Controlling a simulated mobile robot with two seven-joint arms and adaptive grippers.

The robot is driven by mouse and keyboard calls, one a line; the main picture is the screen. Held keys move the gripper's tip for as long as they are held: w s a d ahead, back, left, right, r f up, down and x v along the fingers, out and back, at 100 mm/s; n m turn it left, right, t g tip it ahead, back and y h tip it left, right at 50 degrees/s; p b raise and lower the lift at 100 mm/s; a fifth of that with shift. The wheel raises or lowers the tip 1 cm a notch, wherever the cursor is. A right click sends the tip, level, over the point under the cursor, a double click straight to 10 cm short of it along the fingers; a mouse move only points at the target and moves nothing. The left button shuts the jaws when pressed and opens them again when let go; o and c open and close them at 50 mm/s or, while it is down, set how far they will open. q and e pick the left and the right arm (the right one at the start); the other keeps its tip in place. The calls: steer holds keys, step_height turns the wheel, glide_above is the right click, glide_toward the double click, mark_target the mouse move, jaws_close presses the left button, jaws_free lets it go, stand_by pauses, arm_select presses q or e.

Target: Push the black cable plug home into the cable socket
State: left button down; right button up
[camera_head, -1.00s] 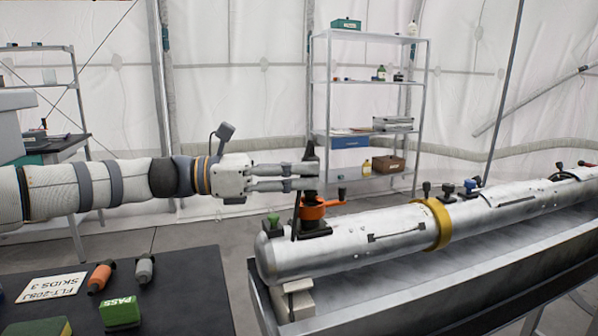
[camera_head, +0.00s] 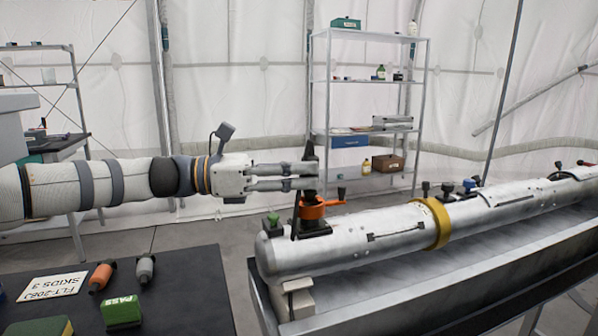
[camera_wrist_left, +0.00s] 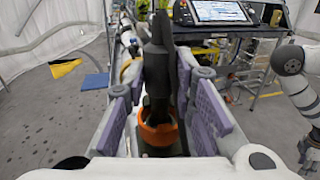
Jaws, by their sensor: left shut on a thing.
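The black cable plug (camera_head: 309,151) stands upright above the near end of the long silver cylinder. My left gripper (camera_head: 306,177) is shut on it, reaching in level from the left. An orange collar with a side lever (camera_head: 316,208), which looks like the cable socket, sits on the cylinder directly under the plug. In the left wrist view the dark plug (camera_wrist_left: 157,65) stands between the purple finger pads, with the orange collar (camera_wrist_left: 157,134) below. The seam between plug and socket is hidden, so I cannot tell how deep the plug is.
The silver cylinder (camera_head: 390,226) lies in a grey trough, with a yellow band (camera_head: 436,222) and several small knobs on top. A green-capped fitting (camera_head: 273,221) stands just left of the collar. A dark table (camera_head: 185,292) with loose tools lies at front left.

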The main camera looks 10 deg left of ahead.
arm_select(q)
steer(key=shift+f, duration=1.45)
steer(key=c, duration=1.3)
jaws_free()
steer(key=shift+r, duration=0.1)
steer(key=v, duration=1.2)
